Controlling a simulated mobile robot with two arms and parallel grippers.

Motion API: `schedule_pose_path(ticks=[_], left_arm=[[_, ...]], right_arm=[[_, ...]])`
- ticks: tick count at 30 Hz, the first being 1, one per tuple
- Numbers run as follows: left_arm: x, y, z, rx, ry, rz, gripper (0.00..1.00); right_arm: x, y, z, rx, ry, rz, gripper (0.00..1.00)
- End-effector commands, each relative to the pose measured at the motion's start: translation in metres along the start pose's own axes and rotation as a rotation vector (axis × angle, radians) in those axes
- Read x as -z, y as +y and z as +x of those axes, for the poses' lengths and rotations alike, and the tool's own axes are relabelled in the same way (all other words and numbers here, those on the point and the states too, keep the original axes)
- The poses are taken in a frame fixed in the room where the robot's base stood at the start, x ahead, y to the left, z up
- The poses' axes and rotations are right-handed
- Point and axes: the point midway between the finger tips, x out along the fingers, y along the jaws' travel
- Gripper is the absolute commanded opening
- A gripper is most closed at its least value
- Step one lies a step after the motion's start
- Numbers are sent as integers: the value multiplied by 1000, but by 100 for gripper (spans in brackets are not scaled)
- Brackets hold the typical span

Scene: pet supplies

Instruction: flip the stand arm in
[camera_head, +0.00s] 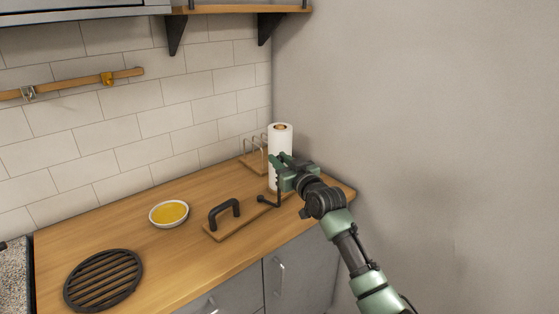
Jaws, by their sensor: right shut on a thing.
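A white paper towel roll (279,145) stands upright at the right end of the wooden counter. In front of it a thin black stand arm (270,202) has a round knob at its left end and a part that rises toward my right gripper (277,165). My right gripper is green and black, comes in from the right, and is shut on the stand arm beside the roll. The fingertips partly overlap the roll, so the exact contact is hidden. A wooden board with a black handle (225,208) lies left of the knob. My left gripper is out of view.
A white bowl with yellow contents (169,213) and a round black grate (104,280) rest on the wooden counter (130,220). A wire rack (250,146) stands behind the roll. The grey wall (420,120) is close on the right.

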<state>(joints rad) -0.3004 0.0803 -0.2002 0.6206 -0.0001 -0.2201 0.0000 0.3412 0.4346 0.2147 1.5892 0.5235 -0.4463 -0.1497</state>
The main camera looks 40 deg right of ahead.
Motion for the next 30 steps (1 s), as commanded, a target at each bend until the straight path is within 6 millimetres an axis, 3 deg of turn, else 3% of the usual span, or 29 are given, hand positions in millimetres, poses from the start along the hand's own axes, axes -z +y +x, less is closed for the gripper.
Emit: schedule_pose_path(ticks=[15,16,18,30], left_arm=[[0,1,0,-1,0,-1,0],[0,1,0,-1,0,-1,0],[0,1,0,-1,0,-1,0],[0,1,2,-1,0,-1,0]], right_arm=[[-5,1,0,-2,-11,-1,0],[-5,1,0,-2,-11,-1,28],[-5,1,0,-2,-10,-1,45],[-3,0,-7,0,-3,-1,45]])
